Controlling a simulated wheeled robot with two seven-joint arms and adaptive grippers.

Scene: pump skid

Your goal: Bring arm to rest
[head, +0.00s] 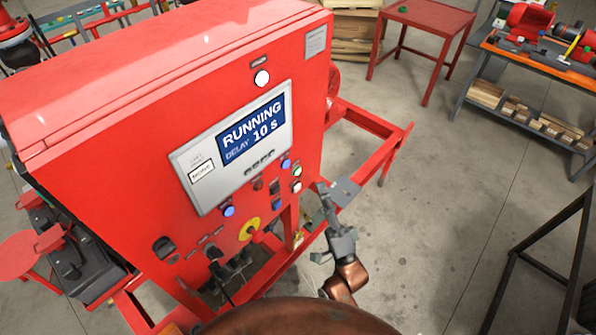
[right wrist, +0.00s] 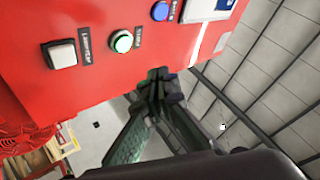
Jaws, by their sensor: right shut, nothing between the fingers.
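My right gripper (head: 324,190) is in front of the lower right edge of the red control cabinet (head: 110,110), with its arm coming up from the bottom. In the right wrist view its fingers (right wrist: 160,88) are shut together and hold nothing. They are just below the panel's lit green button (right wrist: 122,42); I cannot tell how wide the gap to the panel is. A white square button (right wrist: 61,54) and a blue button (right wrist: 162,11) are also near. The display (head: 252,130) reads RUNNING, DELAY 10 S. My left gripper is not in view.
A red frame rail (head: 368,120) sticks out right of the cabinet. A red table (head: 430,18) and a workbench with parts (head: 545,55) stand farther back. A dark metal frame (head: 545,260) is at lower right. The floor (head: 450,180) between is clear.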

